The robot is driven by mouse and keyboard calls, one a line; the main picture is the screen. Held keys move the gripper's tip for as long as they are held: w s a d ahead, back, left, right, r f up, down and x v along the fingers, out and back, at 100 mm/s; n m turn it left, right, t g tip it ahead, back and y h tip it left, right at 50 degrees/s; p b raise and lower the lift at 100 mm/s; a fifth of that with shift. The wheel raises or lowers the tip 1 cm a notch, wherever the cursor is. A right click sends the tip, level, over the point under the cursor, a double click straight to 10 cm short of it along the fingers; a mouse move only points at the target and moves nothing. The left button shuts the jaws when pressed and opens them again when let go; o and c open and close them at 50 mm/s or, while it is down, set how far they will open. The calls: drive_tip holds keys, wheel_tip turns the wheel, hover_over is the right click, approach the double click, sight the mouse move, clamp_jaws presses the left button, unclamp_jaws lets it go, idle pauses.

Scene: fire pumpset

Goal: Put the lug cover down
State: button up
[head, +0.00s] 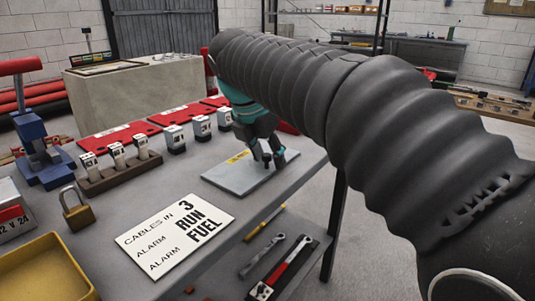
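My gripper (271,159) points down over a flat grey plate (232,184) with a yellow label, near the right edge of the bench. Its dark fingertips are close to the plate's surface; I cannot tell whether they touch it. No lug cover can be made out clearly in or under the fingers. The view is too small to show whether the fingers hold something. A bit of red (288,128) shows just behind the gripper, partly hidden by it and my arm.
Small labelled blocks on black bases (175,139) stand left of the plate, others in a wooden rack (120,174). A white sign (165,240), brass padlock (76,214), yellow tray (85,290) and blue tool (38,150) occupy the bench. Tools lie on a lower shelf (310,262).

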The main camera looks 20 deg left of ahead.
drive_tip(key=p+v, duration=0.2)
drive_tip(key=v, duration=1)
drive_tip(key=shift+p, duration=0.4)
drive_tip(key=s+d+f+m+y, duration=0.1)
drive_tip(key=d+f+m, duration=0.2)
drive_tip(key=d+m, duration=0.5)
drive_tip(key=s+d+f+m, duration=0.25)
drive_tip(key=d+m, duration=0.25)
drive_tip(key=d, duration=0.6)
drive_tip(key=s+d+f+m, duration=0.6)
drive_tip(key=f+m, duration=0.3)
drive_tip(key=s+d+f+m+t, duration=0.1)
drive_tip(key=s+d+f+m, duration=0.5)
drive_tip(key=f+m, duration=0.2)
drive_tip(key=shift+d+f+m+t+y, duration=0.3)
drive_tip(key=shift+d+f+m, duration=0.1)
drive_tip(key=shift+m, duration=0.3)
